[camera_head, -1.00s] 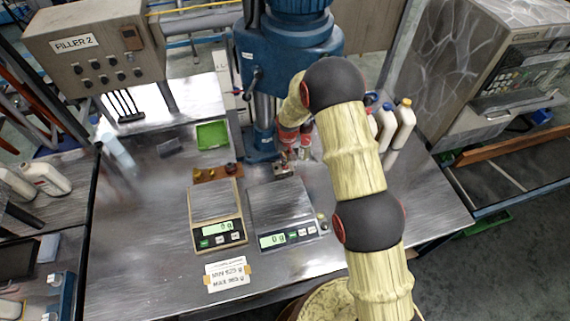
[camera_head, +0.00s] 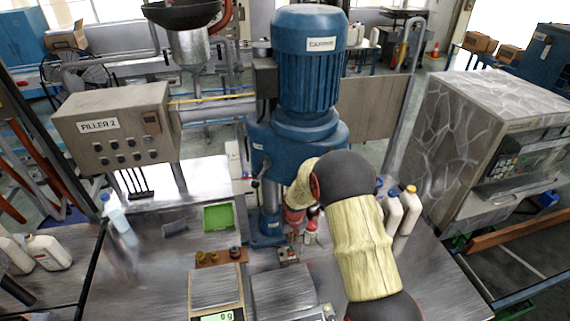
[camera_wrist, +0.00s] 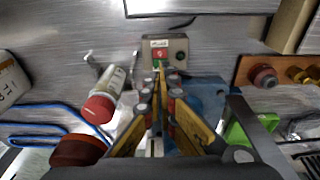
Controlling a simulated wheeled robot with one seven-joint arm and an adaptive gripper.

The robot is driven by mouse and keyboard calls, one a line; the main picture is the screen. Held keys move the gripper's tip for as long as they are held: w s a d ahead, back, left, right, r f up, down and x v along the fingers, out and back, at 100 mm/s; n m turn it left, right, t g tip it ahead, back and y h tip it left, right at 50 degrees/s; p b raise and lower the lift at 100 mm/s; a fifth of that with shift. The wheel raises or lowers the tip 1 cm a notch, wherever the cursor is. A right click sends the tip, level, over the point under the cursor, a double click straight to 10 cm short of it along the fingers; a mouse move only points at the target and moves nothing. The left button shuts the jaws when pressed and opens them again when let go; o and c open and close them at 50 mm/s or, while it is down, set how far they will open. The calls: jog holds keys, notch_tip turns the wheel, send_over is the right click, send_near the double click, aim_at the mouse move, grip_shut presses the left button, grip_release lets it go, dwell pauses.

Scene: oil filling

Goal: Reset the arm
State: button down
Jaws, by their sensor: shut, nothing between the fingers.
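My arm (camera_head: 362,245) reaches from the lower right of the head view to the blue filling machine (camera_head: 305,65). My gripper is mostly hidden there behind my arm and beside the machine's column. In the wrist view my gripper (camera_wrist: 163,78) is shut and empty, its yellow and black fingers brought together. The fingertips appear just in front of a small button box (camera_wrist: 165,50) with green and red buttons; I cannot tell whether they touch it. The box also shows in the head view (camera_head: 288,256).
A red-capped bottle (camera_wrist: 103,100) is close left of my gripper in the wrist view. A wooden strip with caps (camera_wrist: 282,72) lies to the right. Two scales, one at the left (camera_head: 216,288), stand in front. White bottles (camera_head: 409,212) stand right of my arm.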

jog(key=shift+s, duration=0.1)
jog(key=s, duration=0.2)
jog(key=s+d+g, duration=0.1)
jog(key=s, duration=0.2)
jog(key=s+g, duration=0.1)
jog(key=s, duration=0.2)
jog(key=shift+d+f+h, duration=0.3)
jog(key=shift+d+f, duration=0.05)
jog(key=shift+f, duration=0.05)
jog(key=s+d+r+t+b, duration=0.2)
jog(key=s+d+r+b, duration=0.2)
jog(key=s+r, duration=0.5)
jog(key=s+d+r+m+t+b, duration=0.1)
jog(key=s+d+r+b, duration=0.3)
jog(key=s+r, duration=0.5)
jog(key=s+d+r+m+t+b, duration=0.1)
jog(key=s+d+r+t+b, duration=0.1)
jog(key=s+d+r+b, duration=0.2)
jog(key=s+r+b, duration=0.3)
jog(key=s+r, duration=0.2)
jog(key=s, duration=0.3)
jog(key=shift+s+r+t, duration=0.15)
jog(key=shift+s+t, duration=0.25)
jog(key=shift+d, duration=0.1)
